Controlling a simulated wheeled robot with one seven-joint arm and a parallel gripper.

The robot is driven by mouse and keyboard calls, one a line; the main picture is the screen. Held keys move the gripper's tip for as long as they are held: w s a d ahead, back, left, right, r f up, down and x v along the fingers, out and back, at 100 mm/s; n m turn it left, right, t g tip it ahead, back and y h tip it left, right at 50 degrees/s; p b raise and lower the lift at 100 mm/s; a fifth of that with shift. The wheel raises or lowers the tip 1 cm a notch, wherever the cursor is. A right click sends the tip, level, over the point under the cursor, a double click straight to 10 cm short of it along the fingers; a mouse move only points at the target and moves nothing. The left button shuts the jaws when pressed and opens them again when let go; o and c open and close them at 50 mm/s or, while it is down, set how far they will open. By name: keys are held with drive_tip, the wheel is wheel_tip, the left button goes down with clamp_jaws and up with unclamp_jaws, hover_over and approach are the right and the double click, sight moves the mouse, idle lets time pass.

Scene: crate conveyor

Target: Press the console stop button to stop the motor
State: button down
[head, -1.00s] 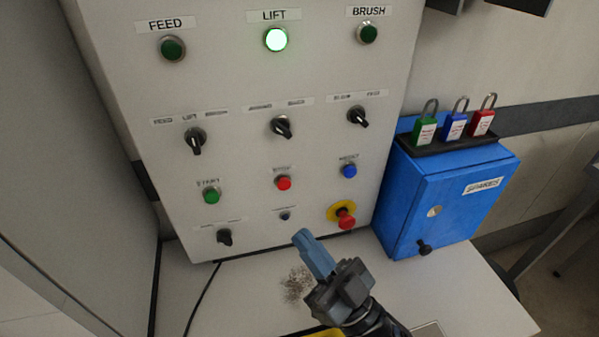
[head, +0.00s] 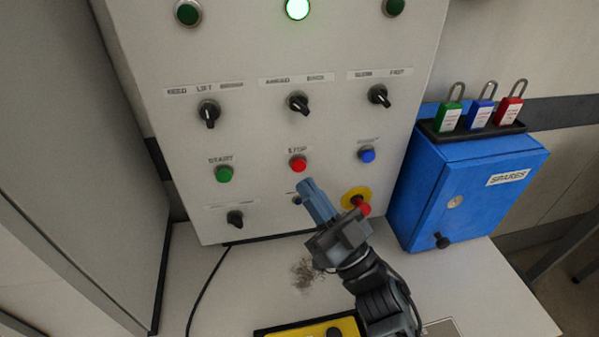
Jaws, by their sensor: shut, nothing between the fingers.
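The console (head: 270,133) is a pale upright panel with labelled lamps, selectors and buttons. The red stop button (head: 298,164) sits in its button row under a STOP label, between the green START button (head: 224,174) and a blue button (head: 367,155). My gripper (head: 307,184) is shut and empty. Its blue fingertips are just below the stop button in the picture; I cannot tell the gap in depth. The gripper partly covers a small button (head: 297,200) below. The middle lamp (head: 296,8) glows green; its label is out of view.
A red mushroom button on a yellow ring (head: 356,197) is close right of my gripper. A blue SPARES box (head: 470,190) with several padlocks stands at the right. A yellow and black object (head: 310,330) lies at the table's front. A black cable (head: 205,285) runs across the table.

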drive_tip(key=shift+w+a, duration=0.3)
drive_tip(key=shift+w, duration=0.6)
drive_tip(key=shift+w+b, duration=0.15)
drive_tip(key=shift+b, duration=0.2)
idle(1.2)
drive_tip(key=shift+w+a, duration=0.1)
drive_tip(key=shift+w, duration=0.15)
drive_tip(key=shift+w+a, duration=0.1)
drive_tip(key=shift+w, duration=0.3)
idle(0.7)
drive_tip(key=shift+s, duration=0.1)
drive_tip(key=shift+s+d, duration=0.2)
drive_tip(key=shift+s, duration=0.5)
drive_tip(key=shift+p, duration=0.35)
drive_tip(key=shift+s+d+p, duration=0.25)
drive_tip(key=shift+s+p, duration=0.15)
drive_tip(key=shift+s, duration=0.4)
drive_tip(key=shift+s+d+p, duration=0.2)
drive_tip(key=shift+s+p, duration=0.15)
drive_tip(key=shift+s, duration=0.45)
drive_tip(key=shift+s+d+p, duration=0.25)
drive_tip(key=shift+s+p, duration=0.15)
drive_tip(key=shift+s, duration=0.4)
